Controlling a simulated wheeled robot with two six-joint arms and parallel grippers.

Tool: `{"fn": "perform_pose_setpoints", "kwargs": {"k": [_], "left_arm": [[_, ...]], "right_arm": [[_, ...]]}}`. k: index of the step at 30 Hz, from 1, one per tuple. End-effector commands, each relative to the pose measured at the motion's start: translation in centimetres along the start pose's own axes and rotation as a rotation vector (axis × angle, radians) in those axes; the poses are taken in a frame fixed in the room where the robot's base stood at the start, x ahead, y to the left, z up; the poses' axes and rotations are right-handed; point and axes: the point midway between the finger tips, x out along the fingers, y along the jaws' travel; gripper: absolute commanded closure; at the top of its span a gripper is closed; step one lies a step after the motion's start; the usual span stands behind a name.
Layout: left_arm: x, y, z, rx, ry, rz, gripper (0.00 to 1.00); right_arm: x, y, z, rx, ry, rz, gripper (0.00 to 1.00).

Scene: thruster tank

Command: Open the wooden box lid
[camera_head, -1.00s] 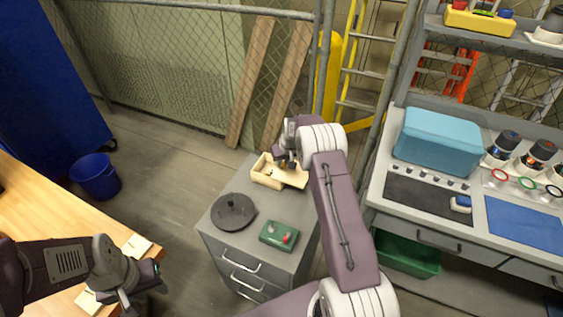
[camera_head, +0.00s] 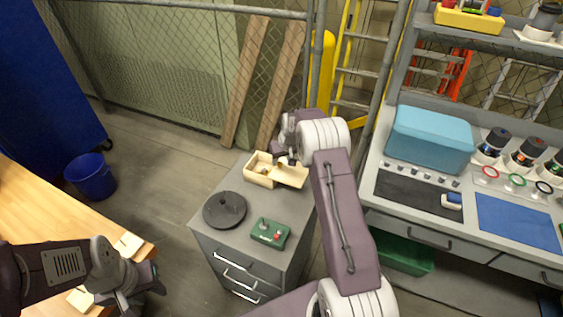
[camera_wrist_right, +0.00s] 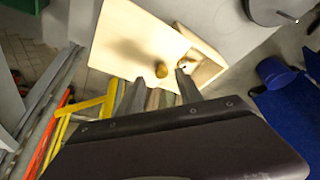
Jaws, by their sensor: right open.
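The wooden box (camera_head: 258,178) stands on the grey cabinet near its back edge. Its pale lid (camera_head: 293,176) lies off to the right side, and part of the box interior is uncovered. In the right wrist view the lid (camera_wrist_right: 125,45) shows a round knob (camera_wrist_right: 161,69), and the open box (camera_wrist_right: 208,68) lies beside it. My right gripper (camera_wrist_right: 160,88) is open, its fingertips apart on either side of and near the knob. In the head view the right gripper (camera_head: 285,150) is at the box's back side. My left gripper (camera_head: 130,297) is low at left, far from the box; its jaw opening is unclear.
A workbench (camera_head: 385,150) with a blue case (camera_head: 430,140) stands at right. A wooden table (camera_head: 40,215) is at left.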

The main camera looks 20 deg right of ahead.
Motion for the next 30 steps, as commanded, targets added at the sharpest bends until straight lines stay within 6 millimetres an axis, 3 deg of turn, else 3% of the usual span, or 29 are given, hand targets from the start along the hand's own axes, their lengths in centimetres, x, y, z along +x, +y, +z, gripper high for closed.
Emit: {"fn": "perform_pose_setpoints", "kwargs": {"k": [3, 9, 26, 30], "left_arm": [[0.3, 0.0, 0.0, 0.0, 0.0, 0.0, 0.64], [0.5, 0.0, 0.1, 0.0, 0.0, 0.0, 0.64], [0.5, 0.0, 0.1, 0.0, 0.0, 0.0, 0.64], [0.5, 0.0, 0.1, 0.0, 0.0, 0.0, 0.64]], "right_arm": [[-2.9, 0.2, -0.1, 0.001, 0.005, 0.001, 0.58], [-6.1, 0.2, 0.0, 0.002, 0.004, 0.0, 0.58], [-6.7, 0.0, 0.1, -0.002, 0.002, -0.002, 0.58], [-9.3, -2.0, -2.1, -0.042, 0.059, -0.008, 0.58]]}}
